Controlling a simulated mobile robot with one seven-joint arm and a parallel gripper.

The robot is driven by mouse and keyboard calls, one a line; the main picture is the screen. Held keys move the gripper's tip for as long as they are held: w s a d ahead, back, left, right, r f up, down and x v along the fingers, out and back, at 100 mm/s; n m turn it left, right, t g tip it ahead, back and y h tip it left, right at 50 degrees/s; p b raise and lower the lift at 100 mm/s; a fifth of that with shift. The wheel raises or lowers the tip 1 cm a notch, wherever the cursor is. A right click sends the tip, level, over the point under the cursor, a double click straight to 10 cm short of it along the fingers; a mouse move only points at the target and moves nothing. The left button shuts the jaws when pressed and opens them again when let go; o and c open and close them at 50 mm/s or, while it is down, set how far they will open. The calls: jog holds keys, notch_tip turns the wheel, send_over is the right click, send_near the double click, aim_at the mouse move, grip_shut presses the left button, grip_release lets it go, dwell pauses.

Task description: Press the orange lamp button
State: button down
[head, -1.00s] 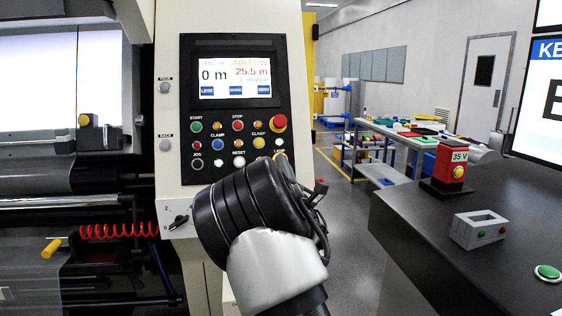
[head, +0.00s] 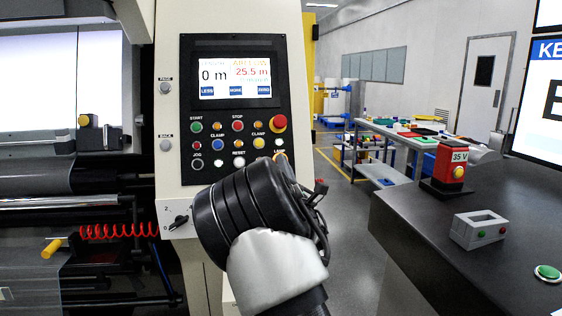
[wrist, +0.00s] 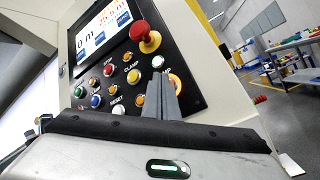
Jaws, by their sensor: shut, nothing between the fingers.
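The orange lamp button (wrist: 176,84) is at the lower right of the black control panel, partly hidden behind my fingers in the wrist view. In the head view only an edge of the lamp button (head: 279,154) shows below its LAMP label, above my black wrist. My gripper (wrist: 160,77) is shut and empty, with its fingertips at the left side of the button. I cannot tell whether the fingertips touch it. The fingers are hidden behind my wrist in the head view.
A red mushroom button (head: 278,123) sits just above, with a yellow clamp button (head: 259,143) to the left. The panel screen (head: 235,78) is higher up. A dark counter (head: 420,230) with a red 35 V box (head: 449,162) stands to the right.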

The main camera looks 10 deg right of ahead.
jog(key=shift+f, duration=0.1)
dwell(0.5)
jog(key=shift+w+f+b, duration=0.15)
jog(key=shift+w+b, duration=0.25)
jog(key=shift+b, duration=0.2)
jog(key=shift+s+r+b, duration=0.25)
jog(key=shift+s+b, duration=0.05)
jog(key=shift+s, duration=0.1)
jog(key=shift+s, duration=0.1)
jog(key=s, duration=0.1)
jog(key=s+r, duration=0.1)
jog(key=s, duration=0.1)
jog(key=s+r, duration=0.1)
jog(key=s, duration=0.1)
jog(key=shift+s+r, duration=0.1)
jog(key=shift+s, duration=0.1)
